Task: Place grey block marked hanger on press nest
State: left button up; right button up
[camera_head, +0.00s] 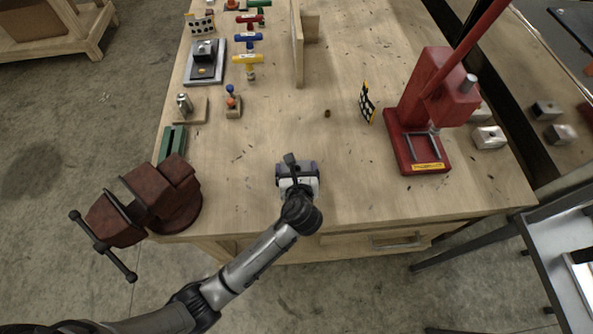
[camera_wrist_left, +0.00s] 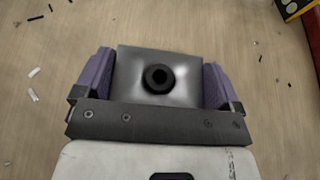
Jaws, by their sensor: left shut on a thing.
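My left gripper (camera_head: 297,172) is over the front middle of the wooden bench. In the left wrist view its purple-padded fingers are shut on a grey metal block (camera_wrist_left: 185,72) with a dark round hole or knob in its middle. No marking on the block can be read, and my gripper mostly hides it in the head view. The red press (camera_head: 432,95) stands to the right of the gripper. Its nest, a grey U-shaped frame (camera_head: 409,148), sits on the red base and is empty as far as I can see. My right gripper is not in view.
Loose grey blocks (camera_head: 489,137) lie right of the press. A black-and-white checkered marker (camera_head: 367,103) stands left of it. A rusty red vise (camera_head: 150,200) is at the front left corner. The bench between gripper and press is clear.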

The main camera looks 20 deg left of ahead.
pick_arm(q)
jog(key=shift+f, duration=0.25)
jog(key=o, duration=0.9)
jog(key=shift+f, duration=0.1)
jog(key=shift+o, duration=0.2)
jog(key=shift+s+d+r, duration=0.1)
jog(key=shift+s+r, duration=0.1)
jog(key=shift+r, duration=0.1)
jog(key=p+v, duration=0.2)
jog(key=v, duration=0.7)
jog(key=shift+s+d+r, duration=0.1)
jog(key=shift+s+d, duration=0.15)
jog(key=shift+s, duration=0.05)
jog(key=shift+v, duration=0.85)
jog(key=shift+c, duration=0.6)
